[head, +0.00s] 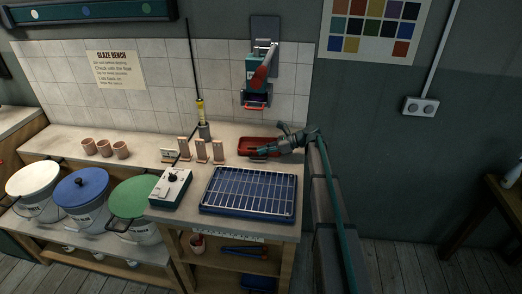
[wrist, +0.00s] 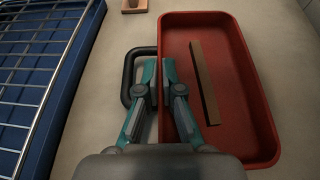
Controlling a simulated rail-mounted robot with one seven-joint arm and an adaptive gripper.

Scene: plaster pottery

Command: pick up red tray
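The red tray (head: 258,141) is a shallow rectangular dish on the bench top, to the left of my gripper (head: 277,150) in the head view. In the wrist view the red tray (wrist: 232,75) fills the right side, with a dark loop handle (wrist: 126,76) on its left side. My gripper (wrist: 160,88) has one finger over the handle's opening and the other over the inside of the tray. The fingers are close together with the tray's left wall between them. A flat tan strip (wrist: 204,80) lies inside the tray. The exact finger contact is partly hidden.
A blue tray with a wire rack (head: 248,190) sits just in front. A grey control box (head: 171,188), upright tan tiles (head: 201,151) and a dark rod stand (head: 204,130) are to the left. A wall-mounted device (head: 256,85) hangs above the tray.

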